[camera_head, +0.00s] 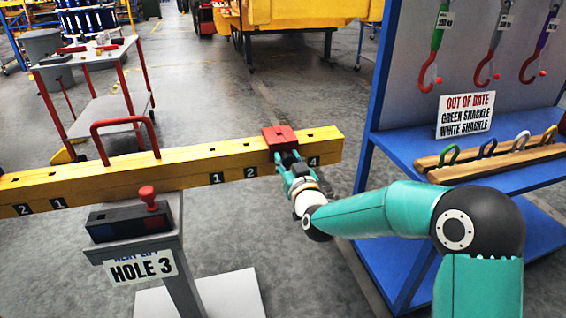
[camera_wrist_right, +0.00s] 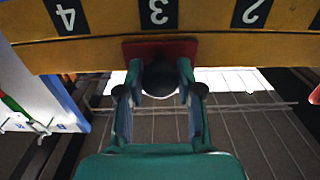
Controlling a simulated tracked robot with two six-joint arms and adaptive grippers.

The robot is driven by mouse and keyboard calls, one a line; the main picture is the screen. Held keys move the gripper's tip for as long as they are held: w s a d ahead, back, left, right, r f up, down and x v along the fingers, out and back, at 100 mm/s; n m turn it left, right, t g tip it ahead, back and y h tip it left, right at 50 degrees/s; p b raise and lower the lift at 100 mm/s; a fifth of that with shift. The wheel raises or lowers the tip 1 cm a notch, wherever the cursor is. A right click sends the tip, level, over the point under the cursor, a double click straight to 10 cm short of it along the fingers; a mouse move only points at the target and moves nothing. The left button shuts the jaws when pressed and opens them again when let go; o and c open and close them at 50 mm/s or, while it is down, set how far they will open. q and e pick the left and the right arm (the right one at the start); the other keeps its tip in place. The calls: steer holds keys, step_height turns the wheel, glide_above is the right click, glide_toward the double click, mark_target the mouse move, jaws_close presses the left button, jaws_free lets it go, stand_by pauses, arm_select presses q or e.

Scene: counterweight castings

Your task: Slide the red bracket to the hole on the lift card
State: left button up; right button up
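The red bracket (camera_head: 280,137) sits around the yellow beam (camera_head: 215,158), between labels 2 and 4. In the right wrist view the bracket's red edge (camera_wrist_right: 128,50) lies directly at the label 3 (camera_wrist_right: 158,13). The lift card (camera_head: 142,268) reads HOLE 3; its top line is partly hidden. My right gripper (camera_head: 288,160) is at the bracket's near side. In the wrist view its two fingers (camera_wrist_right: 160,75) close on the dark rounded part below the bracket's red edge. My left gripper is not in view.
A red arched handle (camera_head: 124,138) stands on the beam's left part. A grey stand (camera_head: 165,243) holds a dark box with a red knob (camera_head: 147,194). A blue rack (camera_head: 400,150) with shackles and an OUT OF DATE sign (camera_head: 467,114) is at the right.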

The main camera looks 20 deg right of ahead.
steer(key=o, duration=0.3)
steer(key=shift+o, duration=0.2)
steer(key=s, duration=1.2)
steer(key=shift+a, duration=0.25)
steer(key=shift+f, duration=0.1)
